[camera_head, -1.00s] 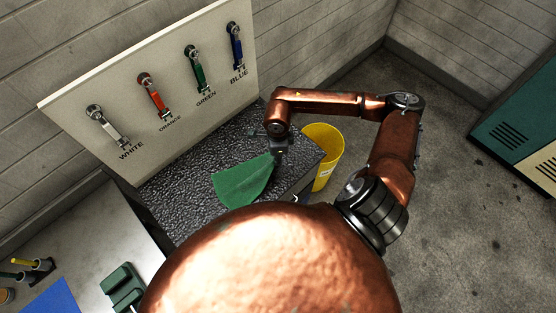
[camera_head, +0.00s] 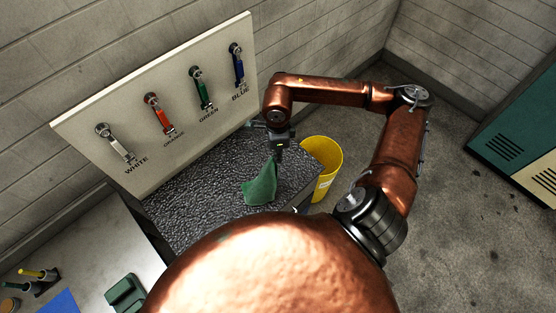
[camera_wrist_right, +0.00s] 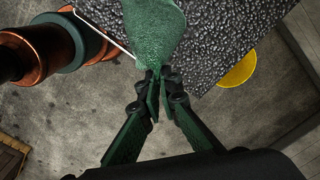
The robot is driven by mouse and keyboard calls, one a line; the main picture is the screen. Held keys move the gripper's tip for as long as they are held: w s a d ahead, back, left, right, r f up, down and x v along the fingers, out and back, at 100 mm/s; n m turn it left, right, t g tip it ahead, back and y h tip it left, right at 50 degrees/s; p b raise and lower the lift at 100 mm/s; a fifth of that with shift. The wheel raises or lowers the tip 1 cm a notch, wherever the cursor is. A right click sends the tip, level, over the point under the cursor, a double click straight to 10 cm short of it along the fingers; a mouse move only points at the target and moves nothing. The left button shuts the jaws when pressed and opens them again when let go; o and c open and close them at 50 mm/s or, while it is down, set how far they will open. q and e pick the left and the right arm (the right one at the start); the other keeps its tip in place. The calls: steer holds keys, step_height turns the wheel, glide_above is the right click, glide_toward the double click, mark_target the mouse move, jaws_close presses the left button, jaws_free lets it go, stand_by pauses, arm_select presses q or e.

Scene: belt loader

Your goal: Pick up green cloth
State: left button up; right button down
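The green cloth (camera_head: 260,188) hangs bunched from my right gripper (camera_head: 279,153) over the dark speckled counter. In the right wrist view the cloth (camera_wrist_right: 153,30) narrows to a point between the fingertips of the right gripper (camera_wrist_right: 158,76), which are shut on it. I cannot tell whether the lower end of the cloth still touches the counter. My left gripper is not in view.
The dark speckled counter (camera_head: 200,195) stands below a panel (camera_head: 185,130) with white, orange, green and blue labelled handles. A yellow bin (camera_head: 325,160) stands at the counter's right end. A green case (camera_head: 125,293) lies on the grey table (camera_head: 90,245) at lower left.

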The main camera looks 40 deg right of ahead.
step_height(320, 180, up, 13)
stand_by(0.4)
steer(key=shift+s, duration=0.1)
